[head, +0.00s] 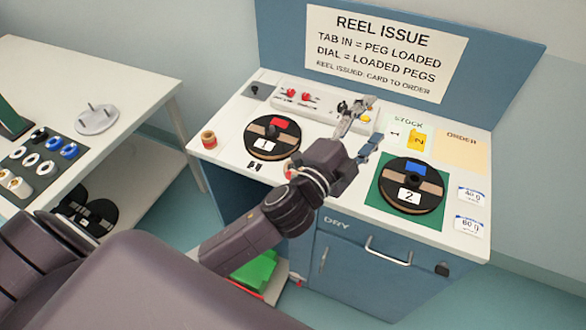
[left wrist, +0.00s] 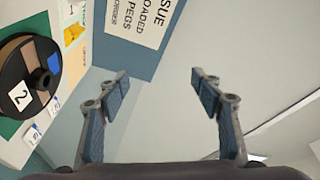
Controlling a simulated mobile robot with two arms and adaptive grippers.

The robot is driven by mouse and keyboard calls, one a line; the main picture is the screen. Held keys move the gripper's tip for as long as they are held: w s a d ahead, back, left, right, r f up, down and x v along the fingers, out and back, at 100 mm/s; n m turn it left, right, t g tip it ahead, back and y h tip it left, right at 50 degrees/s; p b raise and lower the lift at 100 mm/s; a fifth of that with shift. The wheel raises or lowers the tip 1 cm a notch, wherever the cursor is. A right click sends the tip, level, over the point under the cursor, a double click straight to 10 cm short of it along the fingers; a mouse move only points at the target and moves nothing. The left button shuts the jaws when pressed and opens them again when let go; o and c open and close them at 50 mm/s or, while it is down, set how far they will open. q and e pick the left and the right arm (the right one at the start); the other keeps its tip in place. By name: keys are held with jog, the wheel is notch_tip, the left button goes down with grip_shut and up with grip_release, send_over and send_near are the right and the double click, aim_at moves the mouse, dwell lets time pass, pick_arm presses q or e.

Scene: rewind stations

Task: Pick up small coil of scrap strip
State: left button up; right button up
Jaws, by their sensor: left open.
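A small round coil (head: 209,139), reddish-orange with a pale band, stands at the left edge of the white counter; it looks like the scrap strip coil, but it is too small to be sure. My left gripper (head: 364,128) is open over the middle of the counter, well to the right of the coil. In the left wrist view my open left gripper (left wrist: 160,88) has nothing between its fingers, and the coil does not show there. My right gripper is not in view.
Reel 1 (head: 262,146) lies right of the coil. Reel 2 (head: 428,199) lies on a green mat (head: 376,197). A panel with red knobs (head: 322,102) lies at the back, below the sign (head: 340,75). A side table (head: 150,80) stands left, across a gap.

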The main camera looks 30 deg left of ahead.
pick_arm(q)
jog(key=d+r+m+h, duration=0.7)
jog(key=d+m+h, duration=0.1)
jog(key=d+m, duration=0.15)
jog(key=s+d+m+g+h, duration=0.4)
jog(key=d+m+g+h, duration=0.3)
jog(key=m, duration=0.6)
jog(key=m+g+y, duration=1.1)
jog(key=m+y, duration=0.4)
jog(key=y, duration=0.4)
send_over(293, 167)
jog(key=f, duration=2)
jog(key=shift+a+f, duration=0.2)
jog(key=shift+f, duration=0.2)
jog(key=f+p, duration=0.2)
jog(key=f, duration=0.1)
jog(key=f+p, duration=0.1)
jog(key=f, duration=0.2)
jog(key=shift+s+d+f+p, duration=0.1)
jog(key=shift+d+f+p, duration=0.1)
jog(key=shift+f+p, duration=0.2)
jog(key=shift+f, duration=0.3)
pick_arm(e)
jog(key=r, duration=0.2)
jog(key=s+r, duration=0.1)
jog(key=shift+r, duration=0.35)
pick_arm(q)
jog(key=shift+c, duration=0.7)
